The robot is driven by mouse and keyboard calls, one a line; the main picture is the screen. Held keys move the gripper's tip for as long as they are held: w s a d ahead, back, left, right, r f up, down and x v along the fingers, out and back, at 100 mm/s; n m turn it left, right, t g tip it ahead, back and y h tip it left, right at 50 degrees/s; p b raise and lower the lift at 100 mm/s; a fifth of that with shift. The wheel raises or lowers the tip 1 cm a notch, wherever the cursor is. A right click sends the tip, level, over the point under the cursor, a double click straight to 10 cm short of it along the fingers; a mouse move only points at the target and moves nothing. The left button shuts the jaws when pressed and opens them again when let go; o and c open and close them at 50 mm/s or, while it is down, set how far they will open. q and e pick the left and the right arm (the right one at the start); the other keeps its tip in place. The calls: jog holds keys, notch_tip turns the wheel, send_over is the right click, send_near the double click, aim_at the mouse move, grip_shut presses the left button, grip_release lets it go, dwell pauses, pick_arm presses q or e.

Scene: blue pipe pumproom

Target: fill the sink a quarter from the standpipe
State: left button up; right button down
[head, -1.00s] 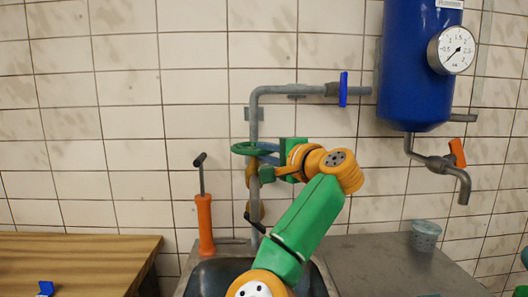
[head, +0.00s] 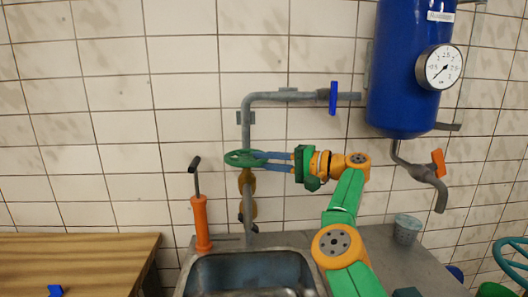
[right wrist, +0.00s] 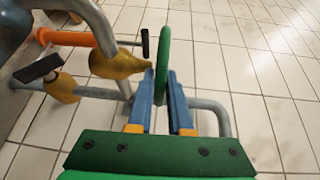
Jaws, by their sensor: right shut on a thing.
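The grey standpipe (head: 247,130) rises behind the sink and bends right along the tiled wall. A green handwheel (head: 236,158) sits on it above brass-coloured fittings (head: 247,183). My right gripper (head: 264,160) reaches in from the right, its blue fingers shut on the wheel's rim. In the right wrist view the green handwheel (right wrist: 163,50) shows edge-on between the fingers (right wrist: 161,88). The sink (head: 250,272) is below the standpipe, its basin partly cut off by the frame. I cannot tell any water in it. My left gripper is not in view.
A blue tank (head: 405,70) with a gauge (head: 439,67) hangs at right, above an orange-handled tap (head: 438,163). A blue valve handle (head: 333,98) is on the upper pipe. An orange pump (head: 201,222) stands left of the sink; a cup (head: 407,229) is right.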

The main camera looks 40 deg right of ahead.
jog(key=shift+r, duration=0.1)
dwell(0.3)
jog(key=c, duration=0.8)
grip_release()
jog(key=shift+w, duration=0.1)
jog(key=shift+c, duration=0.2)
jog(key=shift+s+d+f, duration=0.15)
jog(key=shift+s+f, duration=0.05)
jog(key=shift+s, duration=0.05)
jog(key=b+v, duration=0.3)
jog(key=v, duration=0.3)
jog(key=shift+s+d, duration=0.2)
jog(key=shift+r, duration=0.1)
